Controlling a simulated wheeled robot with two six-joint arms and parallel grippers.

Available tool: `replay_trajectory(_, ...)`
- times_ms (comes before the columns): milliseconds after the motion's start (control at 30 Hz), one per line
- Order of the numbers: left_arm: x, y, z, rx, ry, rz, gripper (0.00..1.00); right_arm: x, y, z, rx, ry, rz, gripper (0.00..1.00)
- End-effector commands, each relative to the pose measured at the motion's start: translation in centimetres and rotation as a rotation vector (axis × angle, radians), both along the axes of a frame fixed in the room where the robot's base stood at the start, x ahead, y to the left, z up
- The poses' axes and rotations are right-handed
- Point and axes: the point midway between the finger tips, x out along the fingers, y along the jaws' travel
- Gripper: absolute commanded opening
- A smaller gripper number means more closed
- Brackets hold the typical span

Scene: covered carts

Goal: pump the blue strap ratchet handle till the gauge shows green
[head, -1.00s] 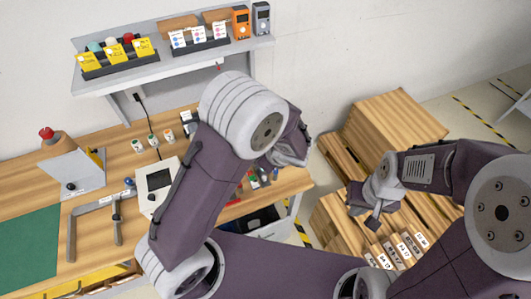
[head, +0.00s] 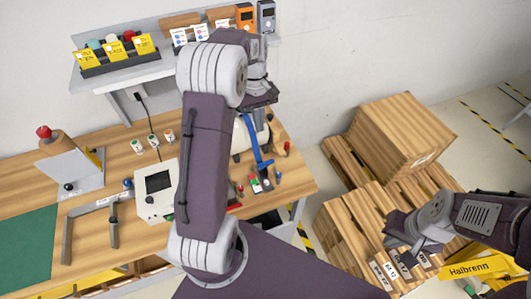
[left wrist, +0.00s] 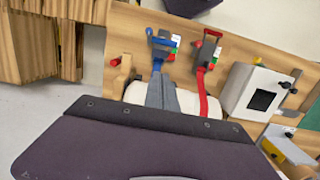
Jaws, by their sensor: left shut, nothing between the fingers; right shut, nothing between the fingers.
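The blue strap (head: 252,143) runs over a white roll (head: 238,140) on the wooden bench, right of my left arm. Its ratchet with a blue handle (left wrist: 159,42) shows at the top of the left wrist view. A small green, white and red gauge (left wrist: 173,48) sits beside it; its reading is too small to tell. My left gripper (head: 264,97) is shut and empty, above the roll and apart from the handle. Its grey fingers (left wrist: 158,80) point toward the blue ratchet in the left wrist view. My right gripper (head: 418,246) is shut and empty over the pallets at right.
A red strap (left wrist: 205,88) with its own ratchet lies beside the blue one. A white box with a dark screen (head: 157,186) stands left of my left arm. A shelf (head: 120,79) hangs above the bench.

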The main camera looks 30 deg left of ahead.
Motion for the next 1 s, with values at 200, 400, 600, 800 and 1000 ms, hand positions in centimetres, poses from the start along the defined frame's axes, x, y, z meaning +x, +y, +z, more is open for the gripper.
replay_trajectory(200, -0.5, -0.5, -4.6, -0.002, 0.007, -0.001, 0.00, 0.0, 0.0, 1.2, 0.000, 0.000, 0.000, 0.00)
replay_trajectory(400, -1.0, -1.1, -8.4, -0.001, 0.006, -0.003, 0.00, 0.0, 0.0, 2.3, 0.000, 0.000, 0.000, 0.00)
replay_trajectory(600, -2.4, -2.7, -10.1, -0.001, 0.004, -0.003, 0.00, 0.0, 0.0, 3.3, 0.000, 0.000, 0.000, 0.00)
replay_trajectory(800, -2.7, -3.1, -10.7, 0.000, 0.002, -0.002, 0.00, 0.0, 0.0, 3.4, 0.000, 0.000, 0.000, 0.00)
replay_trajectory(1000, -2.7, -3.1, -10.8, 0.001, 0.001, -0.002, 0.00, 0.0, 0.0, 3.3, 0.000, 0.000, 0.000, 0.00)
